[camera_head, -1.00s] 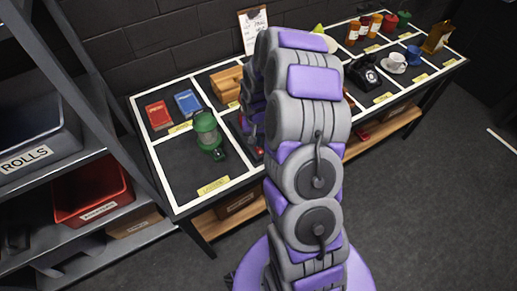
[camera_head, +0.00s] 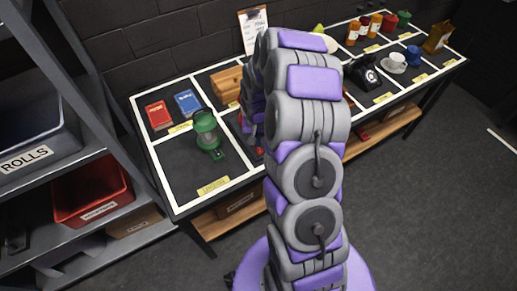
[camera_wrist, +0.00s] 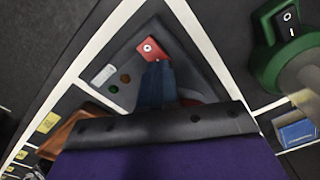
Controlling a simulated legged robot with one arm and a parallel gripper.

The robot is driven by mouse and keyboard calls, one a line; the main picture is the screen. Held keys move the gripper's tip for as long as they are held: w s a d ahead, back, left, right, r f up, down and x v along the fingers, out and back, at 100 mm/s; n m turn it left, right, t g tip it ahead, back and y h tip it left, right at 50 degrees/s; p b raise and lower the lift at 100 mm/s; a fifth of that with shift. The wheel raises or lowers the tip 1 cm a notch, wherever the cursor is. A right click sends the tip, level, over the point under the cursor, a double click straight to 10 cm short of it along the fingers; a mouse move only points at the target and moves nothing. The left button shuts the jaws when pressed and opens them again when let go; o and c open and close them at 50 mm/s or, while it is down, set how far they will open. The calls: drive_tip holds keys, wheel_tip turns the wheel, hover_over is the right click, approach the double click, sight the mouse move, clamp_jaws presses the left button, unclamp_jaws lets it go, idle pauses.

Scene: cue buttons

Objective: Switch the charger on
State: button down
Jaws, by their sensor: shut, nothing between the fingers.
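The charger (camera_wrist: 196,62) is a dark, wedge-shaped box in the wrist view. It bears a red part (camera_wrist: 152,48) with a round light-coloured centre, a small green button and a small red button to the left, and a white label. My gripper (camera_wrist: 157,68) is shut and empty, its blue fingertips just below the red part in the picture. I cannot tell whether they touch it. In the head view my arm hides the gripper and most of the charger; only a bit of the charger with red shows beside the arm.
A green lantern (camera_head: 206,133) with a rocker switch stands close by, also in the wrist view (camera_wrist: 270,50). Red (camera_head: 158,115) and blue books (camera_head: 187,103) and a wooden box (camera_head: 226,82) share the divided table. A telephone (camera_head: 363,75) and cups stand right. A shelf is left.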

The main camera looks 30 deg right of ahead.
drive_tip(key=shift+f, duration=0.75)
idle(0.4)
drive_tip(key=shift+r, duration=0.1)
drive_tip(key=shift+r+p, duration=1.1)
drive_tip(key=shift+r, duration=2.3)
